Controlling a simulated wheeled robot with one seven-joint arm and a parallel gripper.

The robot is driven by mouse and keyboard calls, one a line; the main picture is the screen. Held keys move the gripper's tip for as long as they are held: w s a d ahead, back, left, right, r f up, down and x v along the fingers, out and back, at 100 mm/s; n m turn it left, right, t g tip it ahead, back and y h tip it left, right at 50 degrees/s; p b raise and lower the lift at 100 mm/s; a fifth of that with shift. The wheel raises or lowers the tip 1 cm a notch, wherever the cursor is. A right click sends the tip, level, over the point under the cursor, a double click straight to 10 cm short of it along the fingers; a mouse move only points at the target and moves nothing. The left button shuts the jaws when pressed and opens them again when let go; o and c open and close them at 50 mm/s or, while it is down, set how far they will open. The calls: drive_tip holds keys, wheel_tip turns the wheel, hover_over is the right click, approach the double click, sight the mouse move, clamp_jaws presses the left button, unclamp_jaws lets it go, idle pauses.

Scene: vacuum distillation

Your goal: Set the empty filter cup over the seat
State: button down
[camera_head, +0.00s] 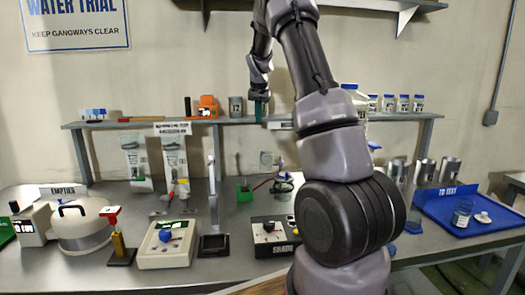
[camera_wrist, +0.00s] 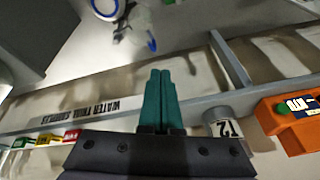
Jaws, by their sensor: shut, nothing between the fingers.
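My gripper (camera_head: 259,110) is at the shelf's front edge, with its teal fingers pressed together and empty. Its fingers also show in the wrist view (camera_wrist: 160,75). I cannot tell for sure which vessel is the filter cup. A grey cup (camera_head: 236,107) with a dark number stands on the shelf just left of my gripper; it also shows in the wrist view (camera_wrist: 224,126), close to the fingers and apart from them. A small glass-and-metal assembly (camera_head: 283,186) stands on the bench below; I cannot tell whether it holds the seat.
An orange box (camera_head: 207,107) stands on the shelf (camera_head: 330,121), left of the grey cup. Several metal cups (camera_head: 451,170) stand at the bench's right, beside a blue tray (camera_head: 480,227) with a glass jar. A control box (camera_head: 272,237) and a white device (camera_head: 166,246) occupy the bench front.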

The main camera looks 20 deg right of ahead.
drive_tip(key=w+d+x, duration=0.1)
drive_tip(key=x, duration=0.8)
drive_tip(key=d+r+x, duration=0.1)
drive_tip(key=x, duration=0.8)
drive_tip(key=shift+w+d+f+g+h, duration=0.25)
drive_tip(key=shift+w+d+g+h, duration=0.05)
drive_tip(key=shift+w+g+h, duration=0.15)
